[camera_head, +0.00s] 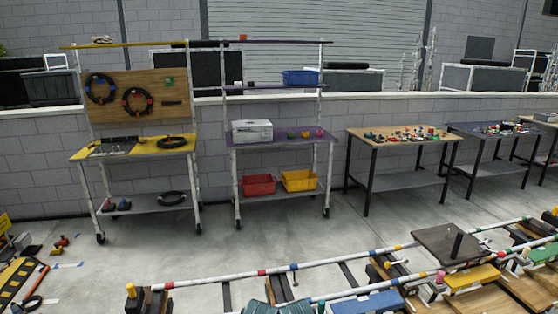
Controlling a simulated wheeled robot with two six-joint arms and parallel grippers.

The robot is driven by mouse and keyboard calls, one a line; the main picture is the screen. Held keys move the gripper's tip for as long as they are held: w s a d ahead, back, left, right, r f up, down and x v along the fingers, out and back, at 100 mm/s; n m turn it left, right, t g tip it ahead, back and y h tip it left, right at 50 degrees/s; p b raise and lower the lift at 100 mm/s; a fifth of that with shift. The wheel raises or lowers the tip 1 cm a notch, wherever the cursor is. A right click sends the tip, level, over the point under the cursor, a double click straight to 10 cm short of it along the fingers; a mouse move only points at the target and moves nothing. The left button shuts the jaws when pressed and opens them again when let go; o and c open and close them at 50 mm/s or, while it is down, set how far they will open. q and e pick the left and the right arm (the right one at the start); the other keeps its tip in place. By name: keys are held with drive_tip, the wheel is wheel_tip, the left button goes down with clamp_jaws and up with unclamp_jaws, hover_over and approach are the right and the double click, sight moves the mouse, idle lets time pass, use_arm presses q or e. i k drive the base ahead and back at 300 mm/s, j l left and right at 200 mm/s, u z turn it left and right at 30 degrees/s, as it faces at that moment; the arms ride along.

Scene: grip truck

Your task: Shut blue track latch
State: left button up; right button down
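A track (320,263) of white rails with coloured bands runs across the lower right on dark cross-pieces. A blue block (370,303) lies by the near rail at the bottom edge, partly cut off by the frame. I cannot tell whether it is the blue track latch or whether a latch there is open or shut. A yellow block (472,277) sits farther right along the same side, with a pink-topped post (440,278) beside it. A dark square plate (447,243) with an upright black post rests across the rails. Neither of my grippers is in view.
A yellow-topped workbench (130,150) and a shelf rack (262,140) stand along the grey wall. Two tables (378,140) (478,130) with small parts stand to the right. Loose items lie on the floor at the left. Open concrete floor (190,245) lies between benches and track.

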sight(294, 266)
drive_tip(key=i+j+z, duration=0.1)
drive_tip(key=j+z, duration=0.25)
drive_tip(key=j, duration=0.4)
drive_tip(key=j+z, duration=0.35)
drive_tip(key=j, duration=0.4)
